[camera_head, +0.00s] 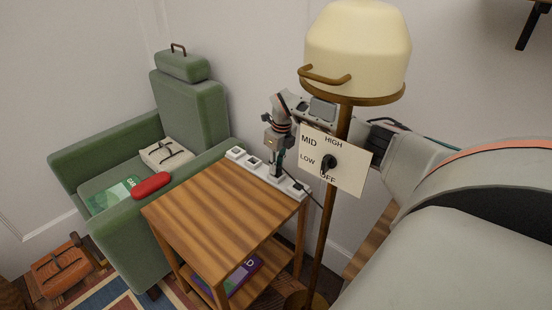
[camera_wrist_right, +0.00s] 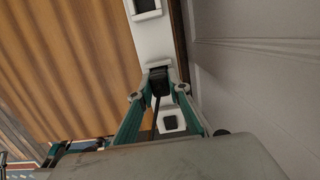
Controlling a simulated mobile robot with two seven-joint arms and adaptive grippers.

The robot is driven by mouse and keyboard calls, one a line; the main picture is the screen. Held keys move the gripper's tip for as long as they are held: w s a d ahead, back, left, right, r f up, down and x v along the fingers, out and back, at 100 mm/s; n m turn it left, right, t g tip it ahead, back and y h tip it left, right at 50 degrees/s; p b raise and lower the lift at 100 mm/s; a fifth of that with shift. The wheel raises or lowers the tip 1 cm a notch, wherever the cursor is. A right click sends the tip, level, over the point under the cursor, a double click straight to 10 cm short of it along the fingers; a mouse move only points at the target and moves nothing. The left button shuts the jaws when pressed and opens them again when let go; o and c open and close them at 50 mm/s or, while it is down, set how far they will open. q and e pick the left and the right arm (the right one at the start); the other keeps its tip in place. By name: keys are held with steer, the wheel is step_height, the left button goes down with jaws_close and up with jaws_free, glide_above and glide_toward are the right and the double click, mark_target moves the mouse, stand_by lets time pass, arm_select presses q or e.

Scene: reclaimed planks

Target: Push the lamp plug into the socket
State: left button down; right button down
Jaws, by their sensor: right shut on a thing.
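A white socket strip (camera_head: 264,168) with several dark sockets lies along the back edge of the wooden side table (camera_head: 215,210). It also shows in the wrist view (camera_wrist_right: 152,38). My right gripper (camera_head: 278,163), also in the wrist view (camera_wrist_right: 158,72), points down over the strip. Its teal fingers are shut on the black lamp plug (camera_wrist_right: 160,84), with a dark cord trailing from it. The plug is at the strip, between two visible sockets in the wrist view; I cannot tell whether it is seated. My left gripper is out of view.
The floor lamp (camera_head: 356,55) stands in front of my right arm, its brass pole and a dial plate (camera_head: 351,178) close to the strip. A green armchair (camera_head: 190,105) is at the left, holding a red case (camera_head: 151,186). The table top is otherwise clear. A wall is behind.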

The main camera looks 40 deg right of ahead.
mark_target(280, 167)
steer(key=shift+f, duration=0.45)
steer(key=c, duration=1.8)
jaws_free()
steer(key=shift+r, duration=0.15)
steer(key=r, duration=0.4)
steer(key=s+r, duration=0.1)
steer(key=r, duration=0.6)
steer(key=shift+s+r, duration=0.3)
steer(key=shift+r, duration=0.05)
